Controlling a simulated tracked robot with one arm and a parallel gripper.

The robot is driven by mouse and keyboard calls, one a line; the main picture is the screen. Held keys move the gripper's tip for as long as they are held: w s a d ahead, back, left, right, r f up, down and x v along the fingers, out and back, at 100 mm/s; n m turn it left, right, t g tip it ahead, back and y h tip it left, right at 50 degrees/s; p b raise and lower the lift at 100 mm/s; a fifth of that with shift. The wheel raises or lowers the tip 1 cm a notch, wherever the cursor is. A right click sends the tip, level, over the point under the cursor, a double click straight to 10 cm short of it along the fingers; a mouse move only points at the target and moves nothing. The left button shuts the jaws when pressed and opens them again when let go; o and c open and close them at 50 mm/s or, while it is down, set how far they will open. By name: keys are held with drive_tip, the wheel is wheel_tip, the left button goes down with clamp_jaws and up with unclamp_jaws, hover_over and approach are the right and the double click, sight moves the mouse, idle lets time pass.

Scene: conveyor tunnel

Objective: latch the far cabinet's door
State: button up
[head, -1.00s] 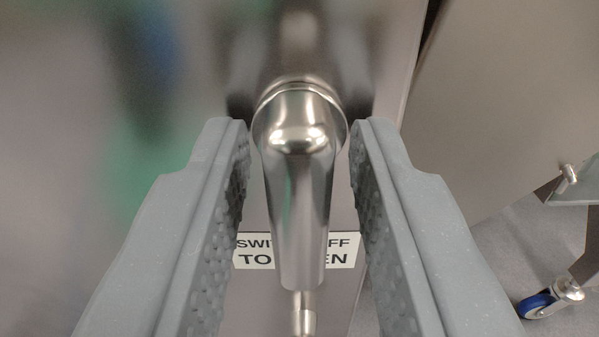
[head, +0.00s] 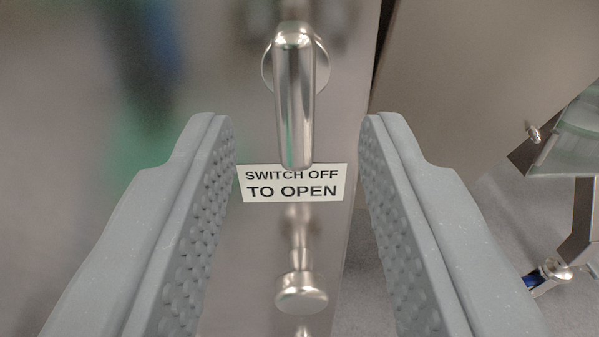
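The cabinet door (head: 225,90) is a shiny steel panel filling the left and middle of the head view. Its lever handle (head: 294,95) hangs pointing straight down from a round boss. A white label (head: 292,188) reading "SWITCH OFF TO OPEN" is just below the lever's tip. A round steel knob (head: 301,291) sticks out below the label. My gripper (head: 298,122) is open and empty. Its two grey studded fingers are wide apart, left and right of the lever and label, touching neither. Whether the door is latched cannot be told.
The door's right edge runs down the picture, with a dark gap at the top. Right of it is a plain steel panel (head: 470,80).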

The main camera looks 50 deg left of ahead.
drive_tip(key=v, duration=0.9)
drive_tip(key=shift+d, duration=0.25)
drive_tip(key=shift+s, duration=0.15)
